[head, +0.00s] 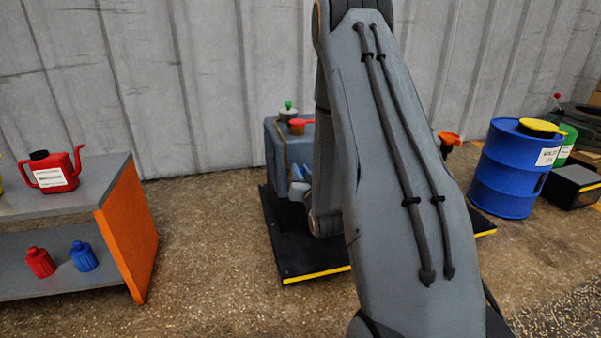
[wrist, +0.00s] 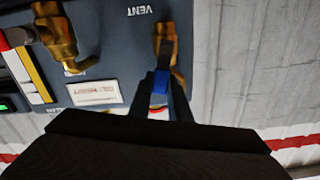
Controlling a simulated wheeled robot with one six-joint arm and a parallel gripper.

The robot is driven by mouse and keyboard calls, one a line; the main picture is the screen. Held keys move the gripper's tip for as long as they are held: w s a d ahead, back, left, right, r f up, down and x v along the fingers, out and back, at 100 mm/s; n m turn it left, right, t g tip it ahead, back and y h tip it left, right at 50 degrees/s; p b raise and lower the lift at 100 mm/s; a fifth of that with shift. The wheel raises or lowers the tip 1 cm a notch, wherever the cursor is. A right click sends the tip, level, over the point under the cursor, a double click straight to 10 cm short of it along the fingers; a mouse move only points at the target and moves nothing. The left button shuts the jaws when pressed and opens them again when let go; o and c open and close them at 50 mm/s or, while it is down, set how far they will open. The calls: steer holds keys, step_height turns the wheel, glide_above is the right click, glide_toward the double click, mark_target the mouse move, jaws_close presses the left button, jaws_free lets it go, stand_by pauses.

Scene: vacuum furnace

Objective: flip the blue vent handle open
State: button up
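The blue vent handle (wrist: 160,81) is in the middle of the wrist view, on a brass valve (wrist: 166,45) fixed to a dark panel. Upside-down VENT lettering (wrist: 136,10) is beside the valve. My gripper (wrist: 161,84) has its two dark fingers on either side of the blue handle, with no clear gap between them and it. The handle's lower end is partly hidden by the fingers. In the head view my arm hides the gripper and the vent handle.
Another brass valve (wrist: 57,38) and a white label plate (wrist: 95,93) are left of the vent valve. In the head view, a shelf (head: 130,225) with a red can (head: 52,172) stands left, and a blue drum (head: 502,175) stands right.

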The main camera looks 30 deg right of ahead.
jaws_close()
steer(key=shift+a+r+n+p, duration=0.15)
steer(key=shift+a+n+p, duration=0.3)
steer(key=shift+n+p, duration=0.55)
steer(key=shift+w+a+n+p, duration=0.2)
steer(key=shift+n+p, duration=0.3)
steer(key=o, duration=0.7)
jaws_free()
steer(key=shift+o, duration=0.2)
steer(key=p+v, duration=0.3)
steer(key=v, duration=0.5)
steer(key=shift+p, duration=0.3)
steer(key=shift+w, duration=0.1)
